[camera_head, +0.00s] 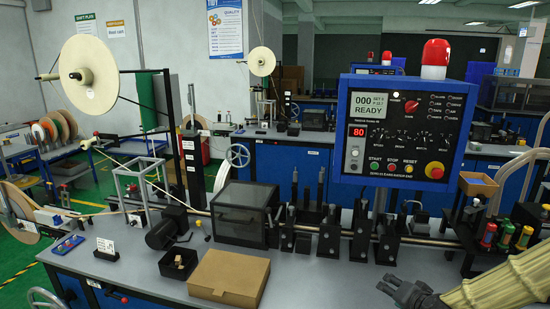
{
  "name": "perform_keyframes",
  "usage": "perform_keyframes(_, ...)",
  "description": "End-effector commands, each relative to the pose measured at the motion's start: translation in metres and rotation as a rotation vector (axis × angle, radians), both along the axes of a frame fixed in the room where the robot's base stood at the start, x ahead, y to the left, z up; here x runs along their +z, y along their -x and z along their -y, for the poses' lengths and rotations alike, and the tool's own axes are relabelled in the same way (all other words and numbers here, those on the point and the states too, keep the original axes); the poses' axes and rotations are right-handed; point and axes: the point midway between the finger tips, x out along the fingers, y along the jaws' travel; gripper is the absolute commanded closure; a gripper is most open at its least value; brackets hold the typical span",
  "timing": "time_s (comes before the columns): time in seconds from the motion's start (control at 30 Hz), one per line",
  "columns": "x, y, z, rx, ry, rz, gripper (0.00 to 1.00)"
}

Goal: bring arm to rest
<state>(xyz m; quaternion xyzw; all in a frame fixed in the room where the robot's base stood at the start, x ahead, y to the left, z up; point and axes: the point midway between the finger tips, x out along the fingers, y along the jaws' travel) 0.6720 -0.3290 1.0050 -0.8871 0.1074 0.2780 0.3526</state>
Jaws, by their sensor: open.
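My gripper (401,290) is at the lower right, in front of the bench's front edge or just over it; I cannot tell which. It points left, its fingers are apart, and nothing shows between them. My arm, in a pale yellow ribbed sleeve, comes in from the right edge. The workbench (325,274) carries the tape line. A large cream reel (90,72) stands on the payoff at the left. The blue control panel (400,130) shows "READY" and a red 80.
A closed cardboard box (228,278) lies near the front edge. A small open box (178,264) with dark contents sits beside it. Black guide blocks (329,238) line the bench. Coloured bottles (505,235) stand at the right. The bench between box and gripper is clear.

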Motion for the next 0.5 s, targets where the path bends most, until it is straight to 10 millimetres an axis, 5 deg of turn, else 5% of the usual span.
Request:
perform_keyframes(0.1,-0.046,0.024,-0.018,0.064,0.050,-0.097,0.47)
perform_keyframes(0.5,-0.177,0.126,-0.062,0.271,0.182,-0.405,0.47)
